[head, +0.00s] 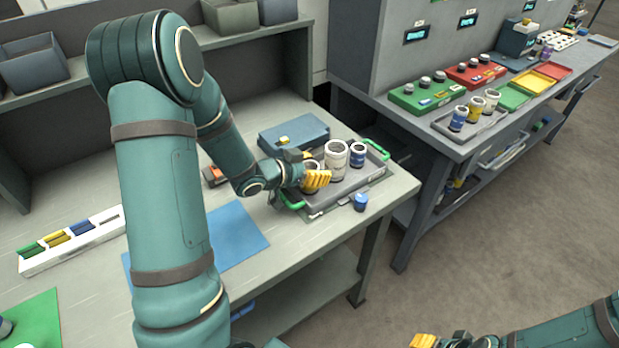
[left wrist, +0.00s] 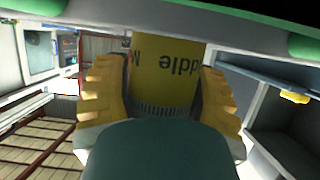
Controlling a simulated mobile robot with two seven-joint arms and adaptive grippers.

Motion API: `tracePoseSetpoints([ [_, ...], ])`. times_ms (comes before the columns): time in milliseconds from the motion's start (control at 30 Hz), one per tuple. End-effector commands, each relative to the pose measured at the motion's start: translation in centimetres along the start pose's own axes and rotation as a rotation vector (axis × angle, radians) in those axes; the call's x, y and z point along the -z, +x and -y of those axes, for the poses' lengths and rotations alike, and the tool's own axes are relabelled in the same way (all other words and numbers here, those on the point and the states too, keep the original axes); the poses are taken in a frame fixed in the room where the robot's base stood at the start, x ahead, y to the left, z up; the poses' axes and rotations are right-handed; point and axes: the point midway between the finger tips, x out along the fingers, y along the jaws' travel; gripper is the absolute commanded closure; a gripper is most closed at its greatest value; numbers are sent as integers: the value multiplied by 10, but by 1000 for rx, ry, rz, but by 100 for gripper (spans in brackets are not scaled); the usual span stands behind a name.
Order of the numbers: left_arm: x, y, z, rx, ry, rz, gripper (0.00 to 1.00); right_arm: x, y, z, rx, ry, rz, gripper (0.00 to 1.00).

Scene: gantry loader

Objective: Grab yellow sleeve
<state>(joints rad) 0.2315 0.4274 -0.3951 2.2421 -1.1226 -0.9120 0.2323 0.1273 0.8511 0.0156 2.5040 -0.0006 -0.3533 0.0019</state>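The yellow sleeve (left wrist: 167,72) shows in the left wrist view with dark lettering ending in "ddle" upside down on it. It is between the two yellow fingers of my left gripper (left wrist: 166,88) and fills the gap. Whether the fingers press on it I cannot tell. In the head view my left gripper (head: 308,170) is at the front left of the grey tray (head: 350,192), and the sleeve is mostly hidden there. A taller white-topped sleeve (head: 336,160) and a blue sleeve (head: 358,155) stand beside it. My right gripper (head: 425,342) is cut by the bottom edge.
The tray has green handles (head: 376,148). A blue mat (head: 240,232) lies to the left. Another bench at right holds a second tray (head: 468,128) with sleeves.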

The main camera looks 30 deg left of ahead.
Motion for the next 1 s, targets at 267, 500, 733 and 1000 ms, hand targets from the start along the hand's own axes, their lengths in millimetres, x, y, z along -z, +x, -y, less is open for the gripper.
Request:
tracePoseSetpoints([
  [267, 0, 0, 0, 0, 0, -1, 100, 0, 0, 0, 0, 0, 0, 53],
  [500, 2, 0, 0, 0, 1, -3, 100, 0, 0, 0, 0, 0, 0, 53],
  [733, 29, -11, 0, 1, 2, -6, 100, -1, -10, 4, 0, 1, 4, 53],
  [1000, 75, -31, 0, 1, 2, -5, 100, -2, -27, 10, 1, 2, 12, 53],
])
